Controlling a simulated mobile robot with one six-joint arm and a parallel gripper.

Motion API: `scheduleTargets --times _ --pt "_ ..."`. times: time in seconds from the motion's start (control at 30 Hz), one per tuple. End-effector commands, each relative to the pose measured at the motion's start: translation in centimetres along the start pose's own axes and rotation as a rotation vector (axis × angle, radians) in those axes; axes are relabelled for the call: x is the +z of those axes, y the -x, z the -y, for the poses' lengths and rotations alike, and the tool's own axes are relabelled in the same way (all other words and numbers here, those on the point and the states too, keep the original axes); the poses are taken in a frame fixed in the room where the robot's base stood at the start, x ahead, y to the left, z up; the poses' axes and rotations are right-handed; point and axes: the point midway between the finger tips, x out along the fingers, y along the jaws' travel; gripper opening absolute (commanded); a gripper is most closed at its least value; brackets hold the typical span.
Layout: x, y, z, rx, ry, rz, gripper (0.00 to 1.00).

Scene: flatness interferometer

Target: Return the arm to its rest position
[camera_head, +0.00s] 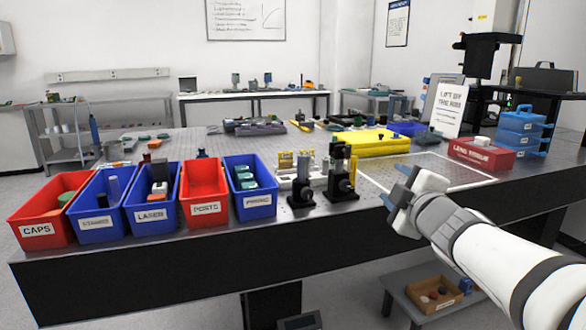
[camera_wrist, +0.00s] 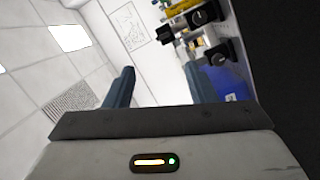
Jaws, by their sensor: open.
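My gripper (camera_head: 393,191) is at the end of my white and grey arm, which reaches in from the lower right in the head view. It is beside the front edge of the dark optical table (camera_head: 130,293), near the white-outlined area (camera_head: 440,168). In the wrist view its two blue-grey fingers (camera_wrist: 162,90) stand apart with nothing between them. The wrist view is tilted and shows the ceiling, the wall and part of the bench beyond the fingers.
Red and blue labelled bins (camera_head: 97,225) line the table's front left. Black optic mounts (camera_head: 341,187) stand left of my gripper. A sign (camera_head: 444,105), a red box (camera_head: 481,154) and blue cases (camera_head: 519,132) stand at the right. A low stand (camera_head: 398,287) holds a cardboard box (camera_head: 434,294).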

Motion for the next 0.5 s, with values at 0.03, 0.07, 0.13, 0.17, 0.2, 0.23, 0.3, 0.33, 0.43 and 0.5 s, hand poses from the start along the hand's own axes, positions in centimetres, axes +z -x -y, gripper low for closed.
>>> scheduleTargets --times 0.03,0.07,0.13,0.17,0.2,0.23,0.3,0.33,0.43,0.5 --pt "0.0 0.2 -0.7 -0.010 -0.036 0.036 0.50" --pt "0.2 0.3 -0.8 -0.015 -0.061 0.062 0.50" --pt "0.8 0.7 -1.0 -0.031 -0.123 0.126 0.50" --pt "1.0 0.9 -1.0 -0.039 -0.152 0.155 0.50" --pt "1.3 1.2 -1.0 -0.052 -0.194 0.196 0.50" --pt "1.5 1.5 -1.0 -0.063 -0.228 0.232 0.50" --pt "1.9 2.5 -0.9 -0.098 -0.323 0.326 0.50" --pt "2.1 3.0 -0.7 -0.116 -0.370 0.372 0.50" --pt "2.2 5.7 0.6 -0.210 -0.541 0.546 0.50" --pt "1.8 8.0 1.9 -0.285 -0.666 0.674 0.50"
